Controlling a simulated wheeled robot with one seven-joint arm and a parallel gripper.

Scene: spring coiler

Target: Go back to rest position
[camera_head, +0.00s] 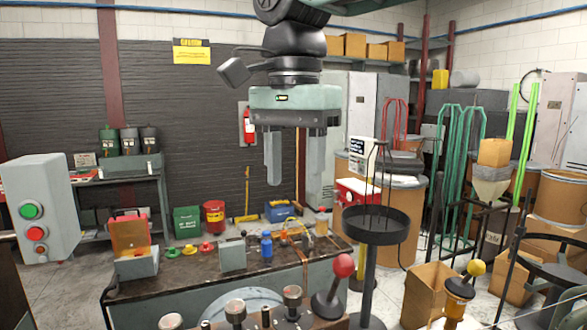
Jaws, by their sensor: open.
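My gripper (289,158) hangs from my arm in the upper middle of the head view, fingers pointing down. Its two grey fingers are apart and nothing is between them. It is in the air above and behind the bench (185,290), touching nothing that I can see. My arm's upper links run out of the top of the view.
A lever with a red knob (343,266) and one with a yellow knob (476,267) stand in front. A control box (38,208) with green and red buttons is at the left. A black round tray on a stand (376,225) is right of the gripper. Cardboard boxes (430,292) lie at lower right.

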